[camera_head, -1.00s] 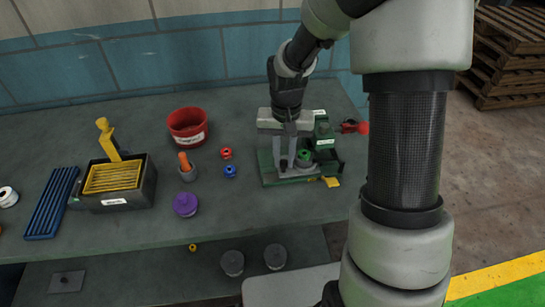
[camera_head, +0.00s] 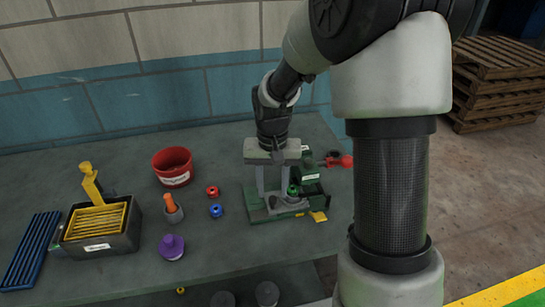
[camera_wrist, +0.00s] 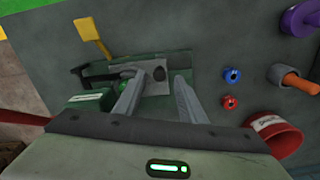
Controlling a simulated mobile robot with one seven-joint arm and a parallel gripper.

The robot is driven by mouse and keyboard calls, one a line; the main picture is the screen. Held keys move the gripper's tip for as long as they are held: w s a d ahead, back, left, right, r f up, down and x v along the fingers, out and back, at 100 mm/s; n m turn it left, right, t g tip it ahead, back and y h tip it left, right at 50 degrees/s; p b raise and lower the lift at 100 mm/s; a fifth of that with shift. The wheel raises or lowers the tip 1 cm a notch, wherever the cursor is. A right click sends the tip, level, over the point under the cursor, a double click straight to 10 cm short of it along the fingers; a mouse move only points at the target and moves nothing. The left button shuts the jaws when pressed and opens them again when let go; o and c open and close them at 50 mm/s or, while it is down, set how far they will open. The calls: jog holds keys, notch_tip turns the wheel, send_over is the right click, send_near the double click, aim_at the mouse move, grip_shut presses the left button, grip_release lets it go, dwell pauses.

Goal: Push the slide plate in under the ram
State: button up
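The press has a green base (camera_head: 258,214) on the bench at centre right. A flat grey slide plate (camera_wrist: 156,87) with a dark round hole shows on the base in the wrist view. A green round part (camera_head: 293,190) shows above the plate's area, beside the press's green upright (camera_head: 310,178). The ram is not clearly visible. My gripper (camera_head: 273,190) is over the left part of the press. In the wrist view, its fingers (camera_wrist: 160,79) are wide apart, with the plate visible in the gap. I cannot tell whether either finger touches the plate.
A red bucket (camera_head: 172,167), a red ring (camera_head: 212,191) and a blue ring (camera_head: 216,211) are left of the press. A red-handled part (camera_head: 338,160) is behind it on the right. A yellow tab (camera_head: 318,217) lies at its front edge. Bench between rings and base is clear.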

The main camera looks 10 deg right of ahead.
notch_tip(320, 180, up, 15)
jog(key=p, duration=0.1)
dwell(0.4)
notch_tip(320, 180, down, 18)
jog(key=n, duration=1.8)
jog(key=shift+r+b, duration=0.2)
jog(key=shift+b, duration=0.15)
grip_shut()
